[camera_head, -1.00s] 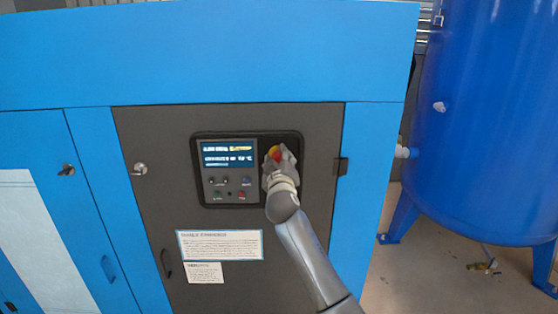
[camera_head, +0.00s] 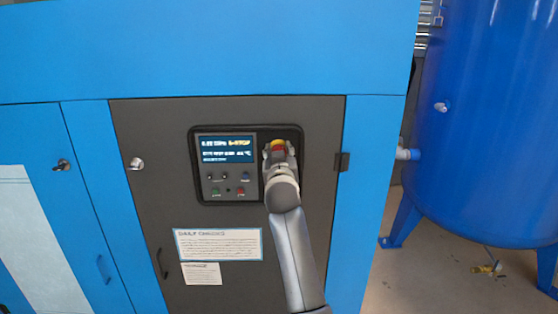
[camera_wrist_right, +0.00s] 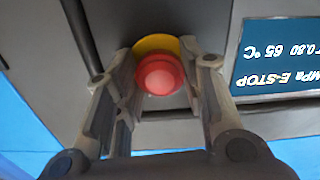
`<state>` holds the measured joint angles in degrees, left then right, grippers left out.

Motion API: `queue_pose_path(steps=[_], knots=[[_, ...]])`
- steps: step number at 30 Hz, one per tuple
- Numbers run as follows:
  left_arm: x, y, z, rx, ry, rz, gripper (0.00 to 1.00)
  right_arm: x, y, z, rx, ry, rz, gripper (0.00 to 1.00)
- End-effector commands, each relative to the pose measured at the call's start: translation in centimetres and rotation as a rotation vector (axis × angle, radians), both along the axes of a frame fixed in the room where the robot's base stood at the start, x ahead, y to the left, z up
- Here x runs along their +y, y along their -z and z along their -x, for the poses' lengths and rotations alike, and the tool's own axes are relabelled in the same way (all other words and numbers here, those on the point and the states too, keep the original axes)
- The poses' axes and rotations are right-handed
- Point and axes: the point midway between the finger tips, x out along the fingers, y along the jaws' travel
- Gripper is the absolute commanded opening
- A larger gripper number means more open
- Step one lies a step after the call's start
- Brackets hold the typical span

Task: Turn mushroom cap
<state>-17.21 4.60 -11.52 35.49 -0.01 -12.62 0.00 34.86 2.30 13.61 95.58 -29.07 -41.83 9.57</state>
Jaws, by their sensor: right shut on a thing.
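The red mushroom cap (camera_wrist_right: 160,75) sits on a yellow base (camera_wrist_right: 157,44) in the right wrist view. My left gripper is not in view.
The panel is set in a dark door (camera_head: 150,200) of a blue cabinet (camera_head: 200,50). Small buttons (camera_head: 228,191) lie below the display. A hinge (camera_head: 342,162) is right of the panel. A blue tank (camera_head: 490,120) stands at the right, with bare floor in front.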

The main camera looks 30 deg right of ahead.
Motion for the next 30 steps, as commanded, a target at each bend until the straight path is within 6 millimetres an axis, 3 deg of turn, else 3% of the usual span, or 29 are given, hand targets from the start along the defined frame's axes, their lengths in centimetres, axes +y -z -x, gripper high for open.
queue_pose_path(steps=[12, 30], knots=[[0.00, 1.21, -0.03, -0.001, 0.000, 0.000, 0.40, 0.06, 0.04, -0.03, -0.123, -0.001, -0.201, 0.13], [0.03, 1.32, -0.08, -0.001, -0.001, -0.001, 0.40, -0.04, -0.13, 0.00, -0.150, 0.000, -0.240, 0.13]])
